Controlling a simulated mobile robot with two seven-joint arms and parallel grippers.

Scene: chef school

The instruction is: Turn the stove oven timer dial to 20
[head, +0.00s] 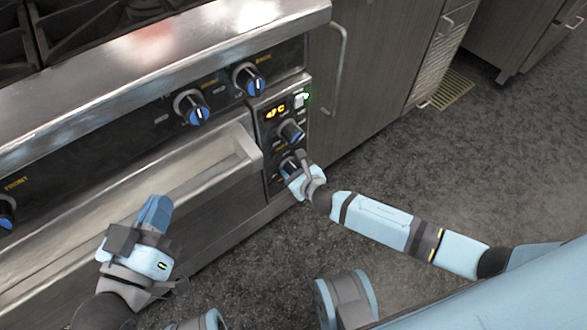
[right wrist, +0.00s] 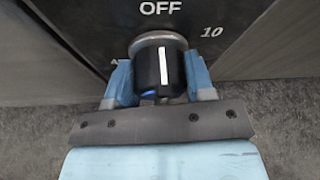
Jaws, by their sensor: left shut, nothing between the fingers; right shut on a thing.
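The timer dial (right wrist: 160,72) is a dark knob with a white line on a silver base. In the right wrist view "OFF" is printed above it and "10" to its upper right; the white line points up toward "OFF". My right gripper (right wrist: 160,82) is shut on the dial, one blue finger at each side. In the head view my right gripper (head: 293,172) is at the low end of the oven control panel (head: 270,122) and hides part of the dial. My left gripper (head: 155,212) is shut and empty in front of the oven door. The 20 mark is not visible.
Another panel knob (head: 291,131) sits just above the dial, below a lit orange display (head: 275,110). Stove knobs (head: 192,108) line the front. The oven handle (head: 130,200) runs beside my left gripper. Grey floor (head: 400,170) is open on the right.

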